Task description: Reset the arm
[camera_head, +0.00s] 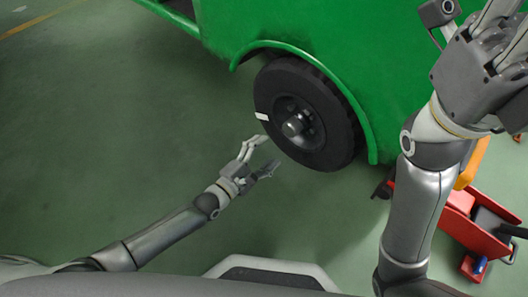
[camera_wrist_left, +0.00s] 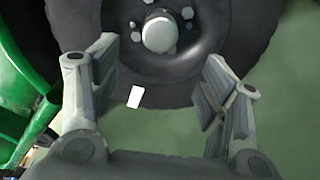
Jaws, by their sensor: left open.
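My left gripper (camera_head: 264,153) is open and empty. It is in front of the lower left of a black wheel (camera_head: 322,147) and appears apart from it. In the left wrist view my left gripper's fingers (camera_wrist_left: 162,60) stand wide apart, with the wheel's hub (camera_wrist_left: 160,32) and dark tyre beyond them. My right gripper (camera_head: 500,35) is raised at the top right of the head view, in front of the green vehicle. Its fingertips are partly cut off by the frame edge, so its opening is unclear.
The green vehicle body (camera_head: 330,35) fills the top and carries the wheel under its arch. The green floor (camera_head: 110,120) at the left is clear, with a yellow line in the corner.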

